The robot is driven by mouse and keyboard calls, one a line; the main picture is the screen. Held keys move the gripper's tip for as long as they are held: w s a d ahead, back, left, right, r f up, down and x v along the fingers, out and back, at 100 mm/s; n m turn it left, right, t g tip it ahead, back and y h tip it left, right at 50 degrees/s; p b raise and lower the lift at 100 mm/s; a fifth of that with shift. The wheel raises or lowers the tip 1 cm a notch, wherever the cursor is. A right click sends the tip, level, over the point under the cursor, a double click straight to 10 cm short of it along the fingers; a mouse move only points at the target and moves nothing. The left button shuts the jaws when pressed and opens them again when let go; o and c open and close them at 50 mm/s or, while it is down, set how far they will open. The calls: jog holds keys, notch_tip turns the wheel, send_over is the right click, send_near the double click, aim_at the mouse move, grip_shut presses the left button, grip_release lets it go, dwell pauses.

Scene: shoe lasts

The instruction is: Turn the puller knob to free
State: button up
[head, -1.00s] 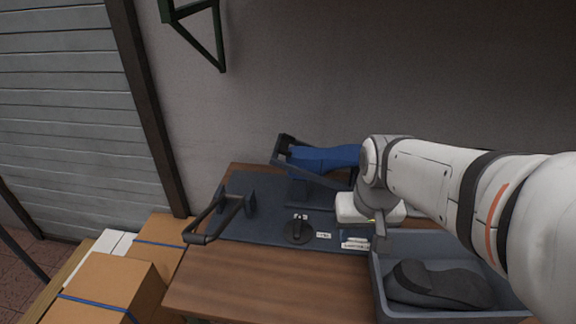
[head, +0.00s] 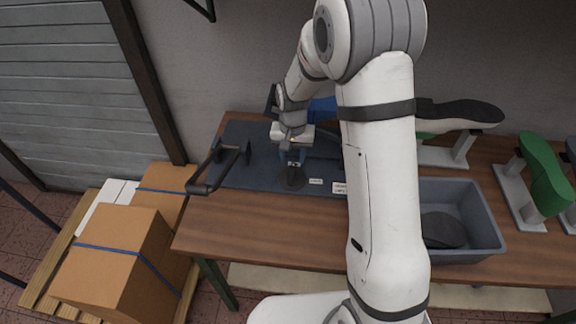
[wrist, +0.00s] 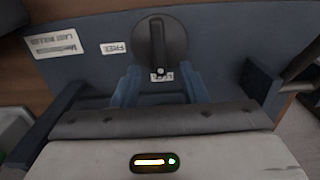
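The puller knob (head: 291,179) is a black disc with a raised bar on the dark blue base plate (head: 240,176). In the wrist view the knob (wrist: 160,42) has its bar upright in the picture, its white dot at the lower end beside a small, partly hidden label. The bar points away from the FREE label (wrist: 115,48), which lies to its left there and to the knob's right in the head view (head: 315,181). My gripper (wrist: 162,80) is open, its two blue fingers apart, lined up just short of the knob. No contact shows.
A black handle (head: 218,168) stands at the plate's left. The blue last (head: 322,109) is behind my arm. A grey bin (head: 470,205) with a dark shoe piece, and green lasts (head: 545,175) on stands, are to the right. Boxes (head: 115,262) sit at lower left.

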aim_at(292, 172)
notch_tip(292, 172, down, 6)
jog(key=shift+r+p, duration=0.1)
jog(key=shift+p, duration=0.4)
jog(key=shift+c, duration=0.2)
